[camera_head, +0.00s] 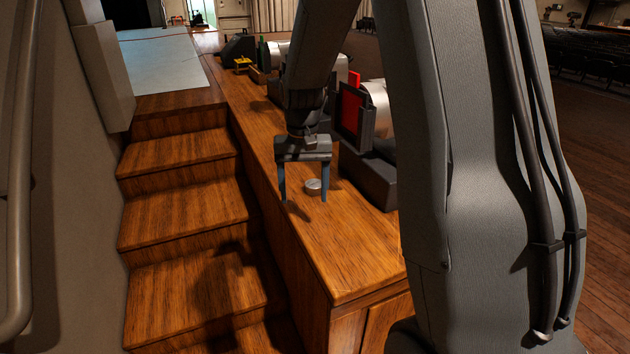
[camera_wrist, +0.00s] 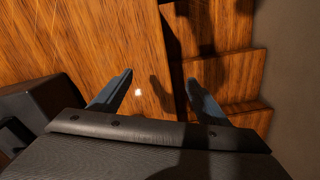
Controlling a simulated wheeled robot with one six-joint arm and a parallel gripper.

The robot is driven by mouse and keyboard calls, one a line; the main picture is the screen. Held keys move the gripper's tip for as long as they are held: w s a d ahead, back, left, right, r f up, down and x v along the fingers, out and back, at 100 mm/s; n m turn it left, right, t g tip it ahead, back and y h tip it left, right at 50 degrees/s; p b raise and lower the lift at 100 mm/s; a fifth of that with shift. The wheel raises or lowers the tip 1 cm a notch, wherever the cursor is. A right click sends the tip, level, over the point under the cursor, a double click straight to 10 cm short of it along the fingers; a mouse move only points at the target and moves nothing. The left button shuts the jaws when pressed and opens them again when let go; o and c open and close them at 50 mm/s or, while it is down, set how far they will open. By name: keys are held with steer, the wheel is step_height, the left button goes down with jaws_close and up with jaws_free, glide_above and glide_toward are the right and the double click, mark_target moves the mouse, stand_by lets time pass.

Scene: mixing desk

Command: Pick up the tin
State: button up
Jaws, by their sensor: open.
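The tin (camera_head: 313,186) is a small, round, silvery thing on the wooden desk top (camera_head: 352,250). My gripper (camera_head: 303,200) is open and empty, pointing down over the desk. In the head view the tin shows between its two blue-grey fingers, close to the right one. In the wrist view, my gripper (camera_wrist: 159,77) has its fingers spread wide. A small bright spot (camera_wrist: 138,92) shows between them, nearer the left finger; I cannot tell whether it is the tin. The gap between fingertips and desk is hard to judge.
Wooden steps (camera_head: 190,208) descend left of the desk's edge. A dark box-like unit (camera_head: 370,180) stands right of the gripper, with a red panel (camera_head: 350,108) behind. A small yellow thing (camera_head: 242,63) is farther back. The desk's near end is clear.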

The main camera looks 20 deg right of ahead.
mark_target(314, 184)
steer(key=w+d+m+p, duration=0.1)
steer(key=w+d, duration=0.2)
steer(key=w, duration=0.2)
steer(key=w+d+f+m+p, duration=0.1)
steer(key=w+d+m+p, duration=0.1)
steer(key=w+d, duration=0.2)
steer(key=w+d+m+p, duration=0.1)
steer(key=w+d+p, duration=0.1)
steer(key=w, duration=0.5)
steer(key=shift+d+f, duration=0.25)
steer(key=shift+d, duration=0.4)
steer(key=shift+w+d+f+m+p, duration=0.15)
steer(key=shift+f+m+p, duration=0.2)
steer(key=shift+f, duration=0.25)
steer(key=shift+w+a+f+p, duration=0.15)
steer(key=shift+f+p, duration=0.65)
steer(key=shift+f, duration=0.9)
steer(key=shift+a+f+p, duration=0.1)
steer(key=shift+f+p, duration=0.7)
steer(key=shift+f, duration=0.9)
steer(key=c, duration=1.1)
